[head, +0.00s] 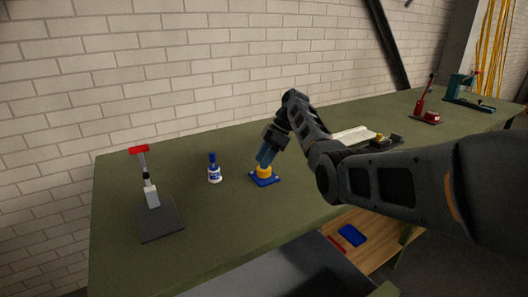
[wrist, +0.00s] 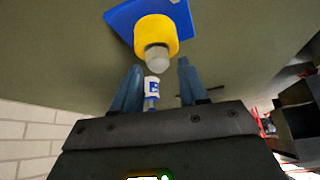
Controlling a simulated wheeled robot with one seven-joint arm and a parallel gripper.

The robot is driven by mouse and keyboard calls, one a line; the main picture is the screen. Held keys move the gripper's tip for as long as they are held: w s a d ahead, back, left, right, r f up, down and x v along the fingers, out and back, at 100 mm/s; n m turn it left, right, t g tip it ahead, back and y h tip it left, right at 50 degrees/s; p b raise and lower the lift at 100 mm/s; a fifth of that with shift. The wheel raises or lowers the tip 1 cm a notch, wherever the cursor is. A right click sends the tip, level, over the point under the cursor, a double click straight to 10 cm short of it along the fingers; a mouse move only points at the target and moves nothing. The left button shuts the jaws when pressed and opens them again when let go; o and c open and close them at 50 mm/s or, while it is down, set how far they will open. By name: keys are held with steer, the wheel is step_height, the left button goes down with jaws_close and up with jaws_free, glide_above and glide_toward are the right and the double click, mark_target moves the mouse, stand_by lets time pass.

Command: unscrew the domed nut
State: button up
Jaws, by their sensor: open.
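The domed nut (wrist: 157,58) is a small grey cap on the end of a yellow cylinder (wrist: 156,33), which stands on a blue base plate (wrist: 121,20). In the head view the yellow cylinder (head: 264,172) and its blue plate (head: 265,181) sit on the bench, and the nut is hidden by my fingers. My gripper (head: 265,158) reaches down just above the cylinder. In the wrist view my gripper (wrist: 159,66) has its two blue fingers apart, one to each side of the nut. Whether they touch it cannot be told.
A white bottle with a blue cap (head: 214,170) stands left of the plate. A red-handled tool on a dark base (head: 160,222) is further left. A white open item (head: 355,134) lies behind my arm. A red tool (head: 426,117) and a teal one (head: 468,97) stand at far right.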

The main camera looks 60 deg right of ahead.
steer(key=shift+a+r+m+p, duration=0.15)
steer(key=shift+m+p, duration=0.25)
steer(key=shift+p, duration=0.4)
steer(key=m, duration=0.1)
steer(key=m+t+h, duration=0.1)
steer(key=shift+f+m, duration=0.25)
steer(key=shift+m, duration=0.05)
steer(key=shift+m+h, duration=0.7)
steer(key=shift+m, duration=0.2)
steer(key=shift+m+t, duration=0.3)
steer(key=m+h, duration=0.1)
steer(key=m, duration=0.1)
steer(key=shift+m+h, duration=0.8)
steer(key=shift+m, duration=0.5)
